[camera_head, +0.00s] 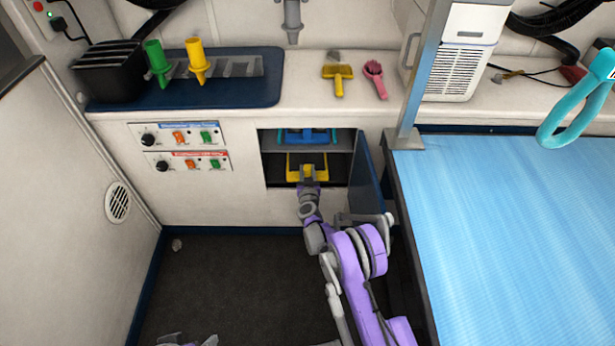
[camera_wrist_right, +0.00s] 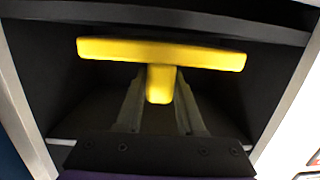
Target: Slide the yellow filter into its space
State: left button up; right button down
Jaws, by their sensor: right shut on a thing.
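The yellow filter (camera_head: 294,167) is at the lower slot of the open wall compartment (camera_head: 275,168). In the right wrist view, the yellow filter (camera_wrist_right: 160,50) shows as a wide bar with a short handle, fairly level between dark compartment walls. My right gripper (camera_head: 308,178) is at its front, with its fingers (camera_wrist_right: 160,92) closed on either side of the handle. How deep the filter sits is hard to tell. A grey part at the bottom edge of the head view may be my left gripper (camera_head: 187,341); its jaws cannot be made out.
A blue filter (camera_head: 305,136) sits in the upper slot. The compartment's blue door (camera_head: 366,175) hangs open at the right, close to my right arm. Control panels (camera_head: 180,135) are at the left, and a blue-topped table (camera_head: 500,220) stands at the right.

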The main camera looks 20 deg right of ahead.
aim_at(308, 162)
jog(key=shift+r+x, duration=0.15)
jog(key=shift+x, duration=1)
jog(key=shift+r+x, duration=0.2)
jog(key=shift+x, duration=0.9)
jog(key=shift+d, duration=0.1)
jog(key=shift+f, duration=0.55)
jog(key=shift+c, duration=2.2)
grip_release()
jog(key=shift+s, duration=0.1)
